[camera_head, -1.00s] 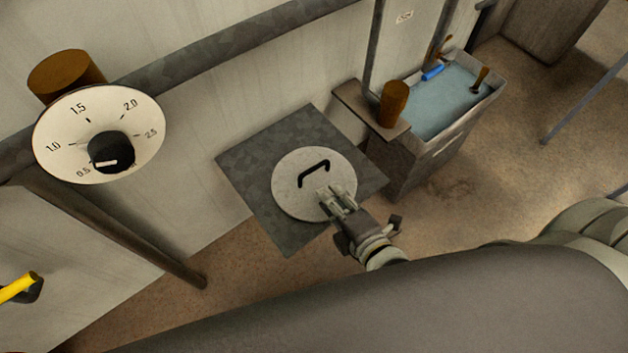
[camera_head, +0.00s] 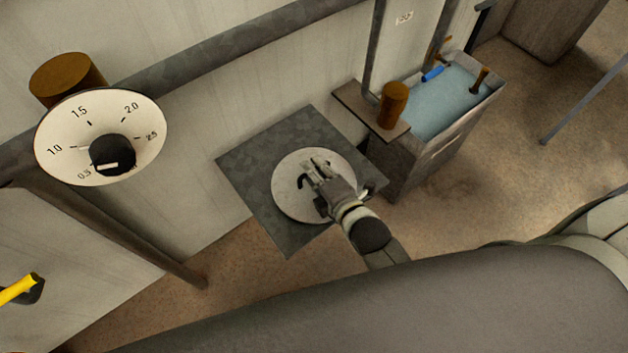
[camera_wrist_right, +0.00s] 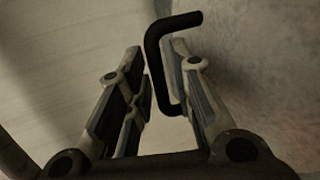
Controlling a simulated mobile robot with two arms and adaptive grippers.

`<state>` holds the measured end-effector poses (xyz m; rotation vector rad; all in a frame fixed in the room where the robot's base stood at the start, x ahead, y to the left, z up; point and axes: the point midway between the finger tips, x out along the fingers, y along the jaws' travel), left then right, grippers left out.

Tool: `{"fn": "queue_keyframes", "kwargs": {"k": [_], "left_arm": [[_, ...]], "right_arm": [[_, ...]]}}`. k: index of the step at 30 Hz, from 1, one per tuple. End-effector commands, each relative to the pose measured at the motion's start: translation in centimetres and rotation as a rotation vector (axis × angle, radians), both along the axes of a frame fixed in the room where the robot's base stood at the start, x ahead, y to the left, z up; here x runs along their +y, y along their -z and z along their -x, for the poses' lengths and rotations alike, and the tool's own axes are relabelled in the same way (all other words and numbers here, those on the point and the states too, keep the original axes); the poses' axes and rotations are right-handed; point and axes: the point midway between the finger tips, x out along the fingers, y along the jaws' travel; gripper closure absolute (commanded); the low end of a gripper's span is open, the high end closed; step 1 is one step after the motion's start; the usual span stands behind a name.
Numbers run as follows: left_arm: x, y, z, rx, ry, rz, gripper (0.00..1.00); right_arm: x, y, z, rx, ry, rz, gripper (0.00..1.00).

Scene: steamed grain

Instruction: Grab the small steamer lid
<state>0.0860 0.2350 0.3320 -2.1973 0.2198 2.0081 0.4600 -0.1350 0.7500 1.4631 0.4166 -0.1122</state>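The small steamer lid (camera_head: 287,203) is a round pale grey disc with a black bar handle (camera_head: 301,182). It lies flat on a square grey metal plate (camera_head: 253,173) beside the wall. My right gripper (camera_head: 318,166) is over the lid and hides part of the handle. In the right wrist view, the gripper (camera_wrist_right: 155,80) has its fingers spread. The black handle (camera_wrist_right: 154,65) lies partly between them, close to the right finger, and passes partly behind it. No grip on it shows. My left gripper is out of view.
A white dial (camera_head: 64,135) with a black knob is on the left, below a grey rail (camera_head: 235,43). A water basin (camera_head: 398,165) stands at the upper right, with a brown cylinder (camera_head: 393,104) on its ledge.

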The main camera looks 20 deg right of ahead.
Motion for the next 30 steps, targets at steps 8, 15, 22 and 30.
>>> {"fn": "queue_keyframes", "kwargs": {"k": [8, 15, 22, 30], "left_arm": [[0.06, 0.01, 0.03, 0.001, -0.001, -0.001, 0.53], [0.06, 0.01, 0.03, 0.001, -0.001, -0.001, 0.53], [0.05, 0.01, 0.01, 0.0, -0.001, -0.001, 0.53], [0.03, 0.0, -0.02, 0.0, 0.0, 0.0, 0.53]], "right_arm": [[0.12, 0.24, -0.62, 0.0, 0.0, -0.001, 0.78], [0.12, 0.23, -0.61, 0.0, 0.0, -0.001, 1.0], [0.07, 0.3, -0.58, 0.001, 0.0, 0.003, 1.0], [0.03, 0.24, -0.61, -0.001, 0.001, 0.004, 1.0]]}}
